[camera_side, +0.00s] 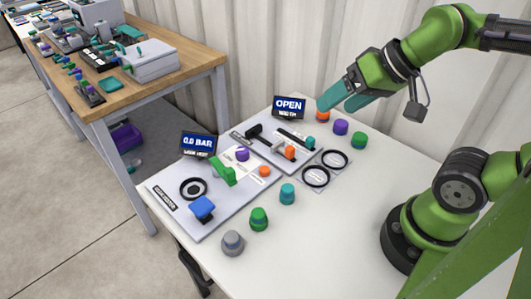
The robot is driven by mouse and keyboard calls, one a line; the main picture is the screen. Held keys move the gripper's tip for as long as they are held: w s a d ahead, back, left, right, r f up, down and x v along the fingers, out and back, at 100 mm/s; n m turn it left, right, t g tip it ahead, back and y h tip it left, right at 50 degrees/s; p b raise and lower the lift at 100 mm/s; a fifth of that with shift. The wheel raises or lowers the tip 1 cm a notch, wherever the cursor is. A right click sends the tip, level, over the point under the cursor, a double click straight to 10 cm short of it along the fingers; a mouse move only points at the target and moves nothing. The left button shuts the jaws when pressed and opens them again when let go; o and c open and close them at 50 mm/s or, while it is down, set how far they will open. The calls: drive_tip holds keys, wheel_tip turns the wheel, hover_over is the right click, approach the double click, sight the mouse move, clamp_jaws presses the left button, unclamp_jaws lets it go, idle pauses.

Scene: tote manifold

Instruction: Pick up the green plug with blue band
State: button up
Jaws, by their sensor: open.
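Two green plugs stand upright on the white table: one green plug (259,219) at the front, between a grey plug and a teal plug, and another green plug (359,141) at the back right. Each seems to have a darker band, but the band colours are too small to tell, so I cannot say which has the blue one. My gripper (337,107) has teal fingers, open and apart with nothing seen between them. It is at the back of the table, up and left of the back green plug.
A purple plug (341,127) stands close beside the back green plug. A grey plug (233,243) and teal plug (287,194) flank the front one. Panels with a green handle (223,171), displays (289,106) and black rings (316,177) fill the left.

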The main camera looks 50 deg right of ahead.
drive_tip(key=n+g+h, duration=0.2)
drive_tip(key=n+g, duration=0.4)
drive_tip(key=g, duration=0.3)
hover_over(258, 212)
drive_tip(key=f, duration=1.8)
drive_tip(key=shift+w+a, duration=0.15)
drive_tip(key=shift+a, duration=0.15)
drive_tip(key=shift+s+d+f, duration=0.1)
drive_tip(key=shift+d+f, duration=0.05)
drive_tip(key=shift+f, duration=1.3)
drive_tip(key=shift+s+d+f, duration=0.1)
drive_tip(key=shift+d+f, duration=0.05)
drive_tip(key=shift+f, duration=1.25)
drive_tip(key=c, duration=1.1)
drive_tip(key=shift+c, duration=0.2)
drive_tip(key=shift+r, duration=0.15)
